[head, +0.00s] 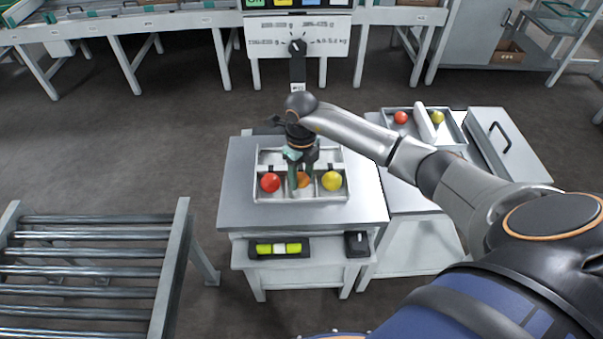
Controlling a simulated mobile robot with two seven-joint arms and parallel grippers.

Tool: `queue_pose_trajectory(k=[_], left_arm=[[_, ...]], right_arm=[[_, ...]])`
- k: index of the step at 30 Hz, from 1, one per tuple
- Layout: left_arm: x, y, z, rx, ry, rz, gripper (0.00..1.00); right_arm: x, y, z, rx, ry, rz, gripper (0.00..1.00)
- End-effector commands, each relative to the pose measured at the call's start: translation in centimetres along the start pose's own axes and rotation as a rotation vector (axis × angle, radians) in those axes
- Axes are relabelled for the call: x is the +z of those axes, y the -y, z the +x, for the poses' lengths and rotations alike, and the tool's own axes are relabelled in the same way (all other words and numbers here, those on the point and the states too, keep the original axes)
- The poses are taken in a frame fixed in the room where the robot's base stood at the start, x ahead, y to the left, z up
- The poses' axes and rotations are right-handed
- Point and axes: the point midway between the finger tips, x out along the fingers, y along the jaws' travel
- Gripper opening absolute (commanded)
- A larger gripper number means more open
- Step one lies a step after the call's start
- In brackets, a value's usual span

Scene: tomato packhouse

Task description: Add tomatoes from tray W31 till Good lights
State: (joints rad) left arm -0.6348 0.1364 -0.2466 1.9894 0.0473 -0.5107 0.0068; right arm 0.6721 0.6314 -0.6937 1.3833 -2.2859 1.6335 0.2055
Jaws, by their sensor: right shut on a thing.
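My right gripper (300,176) points down over a divided tray (345,198) on the grey bench and is shut on an orange tomato (303,181), low in the tray's middle. Whether the tomato touches the tray floor I cannot tell. A red tomato (270,182) lies in the left front compartment and a yellow tomato (331,181) in the right front one. The gripper hides part of the tray's back. A second tray (458,143) at the right holds a red tomato (401,118) and a yellow tomato (437,117). No W31 label is readable. My left gripper is out of view.
A panel with green, yellow and blue patches (283,3) is cut off at the top, above a dial board (272,39). A roller conveyor (90,250) stands at left. A yellow-green level-like item (278,248) lies on the bench's front shelf.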

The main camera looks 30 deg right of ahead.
Motion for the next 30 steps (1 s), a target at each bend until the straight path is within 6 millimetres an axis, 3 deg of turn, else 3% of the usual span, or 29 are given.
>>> queue_pose_trajectory(k=[30], left_arm=[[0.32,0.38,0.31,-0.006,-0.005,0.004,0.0]], right_arm=[[0.0,0.01,0.71,0.0,0.0,0.0,0.26]])
